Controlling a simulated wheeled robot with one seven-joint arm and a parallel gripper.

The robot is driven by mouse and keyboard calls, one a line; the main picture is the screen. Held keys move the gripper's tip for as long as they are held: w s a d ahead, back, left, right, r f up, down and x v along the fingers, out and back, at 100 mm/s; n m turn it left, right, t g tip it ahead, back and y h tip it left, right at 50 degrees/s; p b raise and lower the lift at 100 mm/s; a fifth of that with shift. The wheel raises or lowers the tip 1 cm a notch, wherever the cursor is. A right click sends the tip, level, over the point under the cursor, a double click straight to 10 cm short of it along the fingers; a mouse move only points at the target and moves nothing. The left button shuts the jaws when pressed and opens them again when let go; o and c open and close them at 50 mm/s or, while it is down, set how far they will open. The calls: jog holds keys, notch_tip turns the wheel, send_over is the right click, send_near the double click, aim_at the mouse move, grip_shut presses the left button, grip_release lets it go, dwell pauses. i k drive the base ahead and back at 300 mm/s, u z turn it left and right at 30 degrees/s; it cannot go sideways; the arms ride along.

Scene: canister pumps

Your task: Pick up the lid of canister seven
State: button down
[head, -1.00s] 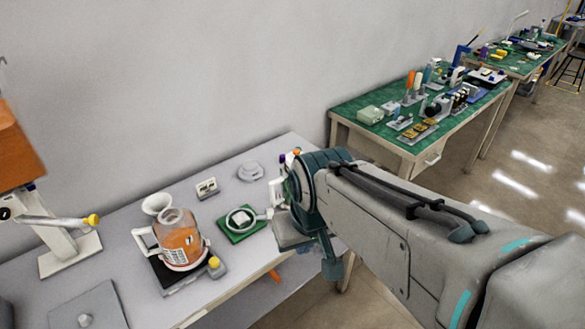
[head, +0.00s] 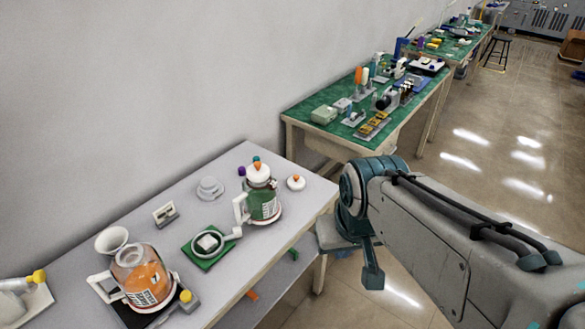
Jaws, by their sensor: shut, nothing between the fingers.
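Two glass canisters stand on the grey table. The orange-filled canister (head: 143,279) is at the left, with a printed label, a white handle and a clear upper part. The green-filled canister (head: 265,205) is further back, with a white handle and a white lid (head: 258,174) with an orange knob on top. A second white lid (head: 296,184) with an orange knob lies on the table right of it. I cannot read which canister is seven. My gripper (head: 371,274) hangs low beyond the table's right edge, partly hidden, shut and empty, apart from canisters and lids.
A green board (head: 188,252) with a round white-rimmed part lies between the canisters. A grey round piece (head: 209,189), a small block (head: 165,214) and a white funnel-like piece (head: 111,240) stand behind.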

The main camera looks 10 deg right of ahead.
aim_at(295, 183)
jog(key=u, duration=1.3)
jog(key=k, duration=0.5)
jog(key=z, duration=1.85)
jog(key=i, duration=1.3)
jog(key=u, duration=0.95)
jog(key=i, duration=0.4)
jog(key=u, duration=0.4)
